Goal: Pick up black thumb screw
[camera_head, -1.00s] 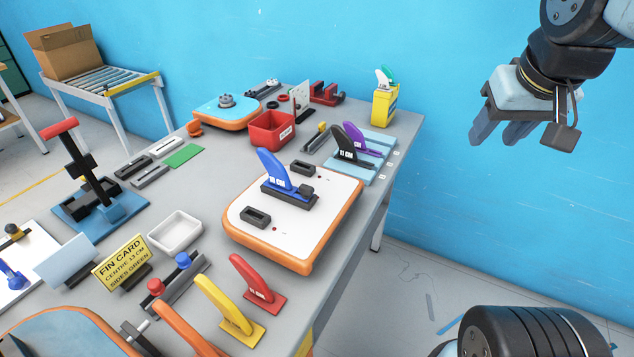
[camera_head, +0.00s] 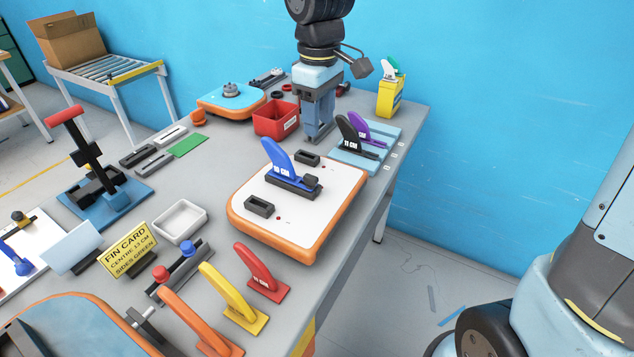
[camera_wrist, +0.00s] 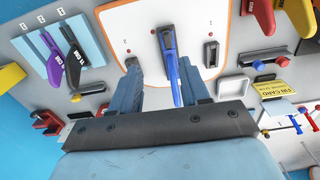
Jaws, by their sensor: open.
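A small black knob (camera_head: 311,180), which looks like the thumb screw, sits at the right end of the black base (camera_head: 290,187) under the blue fin (camera_head: 276,160). This base stands on the white board with orange edge (camera_head: 250,221). My gripper (camera_head: 319,137) is open and empty, pointing down behind the board, near the red bin. In the wrist view my gripper's fingers (camera_wrist: 160,88) are spread, with the blue fin (camera_wrist: 170,62) showing between them in the picture, farther off. The knob is hard to make out there.
A red bin (camera_head: 268,122) stands left of my gripper. A black fin (camera_head: 346,134) and a purple fin (camera_head: 357,125) stand on a light blue rack to its right. Black slotted blocks (camera_head: 260,206) flank the blue fin. A yellow container (camera_head: 390,97) stands at the far corner.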

